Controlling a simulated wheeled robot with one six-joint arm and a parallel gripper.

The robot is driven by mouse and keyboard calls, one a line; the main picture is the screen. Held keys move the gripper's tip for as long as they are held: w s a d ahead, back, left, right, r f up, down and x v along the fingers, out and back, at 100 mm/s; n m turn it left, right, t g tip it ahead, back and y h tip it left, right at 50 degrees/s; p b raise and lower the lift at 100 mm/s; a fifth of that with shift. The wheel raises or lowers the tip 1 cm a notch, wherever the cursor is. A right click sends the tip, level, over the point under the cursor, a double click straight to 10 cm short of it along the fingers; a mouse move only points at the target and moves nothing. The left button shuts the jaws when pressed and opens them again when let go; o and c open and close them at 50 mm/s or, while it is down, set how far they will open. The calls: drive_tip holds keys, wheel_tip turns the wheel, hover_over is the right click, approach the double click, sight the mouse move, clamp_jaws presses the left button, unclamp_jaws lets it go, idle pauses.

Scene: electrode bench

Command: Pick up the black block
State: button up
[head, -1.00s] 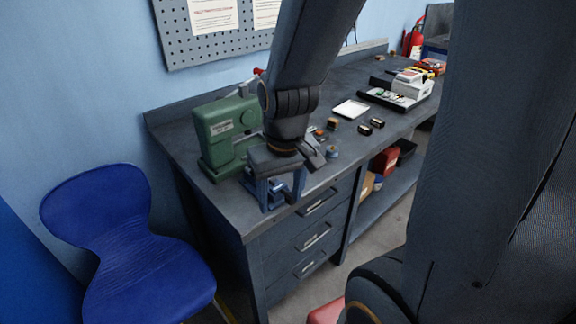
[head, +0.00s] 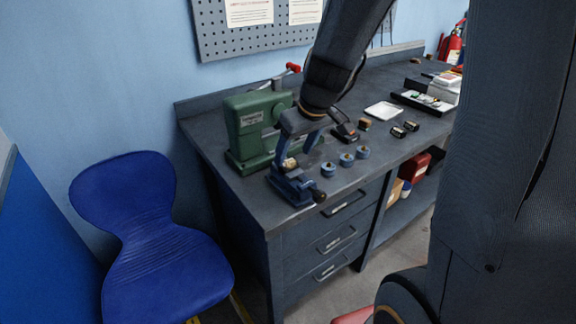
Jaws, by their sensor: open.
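Two small black blocks lie side by side on the grey bench (head: 240,198). The nearer black block (head: 398,132) is slightly left of the farther one (head: 411,126); both have some lighter markings. I cannot tell which one the task means. My gripper (head: 318,138) hangs over the bench, left of both blocks and apart from them. It is between the green machine and the row of round blue-grey pieces. Its jaws are spread, and I see nothing held between them.
The green machine (head: 245,125) and a blue press (head: 290,188) stand at the bench's left end. Several round blue-grey pieces (head: 346,159) lie near the front edge. A brown block (head: 365,124) and a white tray (head: 383,111) are near the black blocks. A blue chair (head: 160,262) stands left.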

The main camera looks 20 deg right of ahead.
sight(288, 162)
drive_tip(key=shift+a+x, duration=0.2)
drive_tip(key=shift+x, duration=1.7)
drive_tip(key=c, duration=1.4)
drive_tip(key=shift+c, duration=0.3)
drive_tip(key=shift+r, duration=0.15)
